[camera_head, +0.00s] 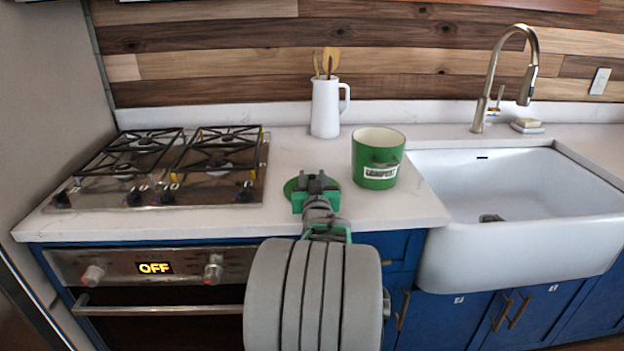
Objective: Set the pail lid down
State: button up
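A green pail (377,178) with a pale inside and a white label stands upright and open on the white counter, left of the sink. Its round green lid (290,188) shows as a disc left of the pail, partly hidden by my gripper. My gripper (316,182) is over the lid, pointing away from the camera. I cannot tell whether the fingers are closed on the lid's knob, or whether the lid touches the counter.
A gas stove (165,165) fills the counter's left part. A white jug (326,108) with wooden utensils stands at the back. The white sink (500,195) with a tall tap (490,85) is at right. Bare counter lies between stove and lid.

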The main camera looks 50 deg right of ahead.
jog(key=shift+r+p, duration=0.3)
jog(key=v, duration=1.2)
jog(key=shift+f+b, duration=0.15)
jog(key=shift+b, duration=0.2)
jog(key=shift+d, duration=0.1)
